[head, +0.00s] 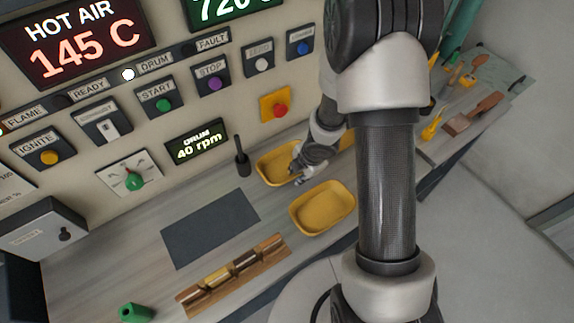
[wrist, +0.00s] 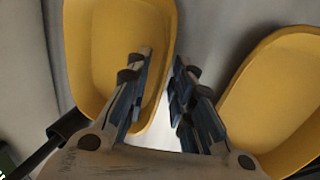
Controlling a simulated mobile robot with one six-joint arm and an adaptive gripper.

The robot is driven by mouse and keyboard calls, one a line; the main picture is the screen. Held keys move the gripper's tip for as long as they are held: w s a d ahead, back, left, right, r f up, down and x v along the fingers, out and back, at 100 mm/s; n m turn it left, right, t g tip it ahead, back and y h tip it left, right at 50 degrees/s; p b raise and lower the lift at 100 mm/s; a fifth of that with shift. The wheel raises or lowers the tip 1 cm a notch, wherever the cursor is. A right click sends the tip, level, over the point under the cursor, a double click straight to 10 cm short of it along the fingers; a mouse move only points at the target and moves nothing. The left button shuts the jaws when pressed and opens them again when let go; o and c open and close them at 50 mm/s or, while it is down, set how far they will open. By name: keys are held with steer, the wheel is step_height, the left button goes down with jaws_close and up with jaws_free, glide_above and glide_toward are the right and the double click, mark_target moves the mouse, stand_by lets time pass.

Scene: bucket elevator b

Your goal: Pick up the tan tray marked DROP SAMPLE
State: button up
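Yellow trays stand on the bench, and I see no DROP SAMPLE marking on any of them, so I cannot tell which is the named one. In the head view one tray (head: 268,171) is beside my gripper (head: 297,180), and another tray (head: 322,208) is nearer the front edge. In the wrist view a tray (wrist: 92,50) is at left and a tray (wrist: 275,100) at right. My gripper (wrist: 164,62) is open there, one finger over the left tray's inside and one past its rim. I cannot tell whether they touch it.
A third yellow piece (head: 347,139) is partly hidden behind my arm. A black upright handle (head: 242,160) stands left of the trays. A dark mat (head: 210,228) and a wooden rack (head: 232,274) lie further left. The control panel (head: 190,100) rises behind.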

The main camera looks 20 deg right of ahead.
jaws_close()
steer(key=shift+r, duration=0.1)
stand_by(0.4)
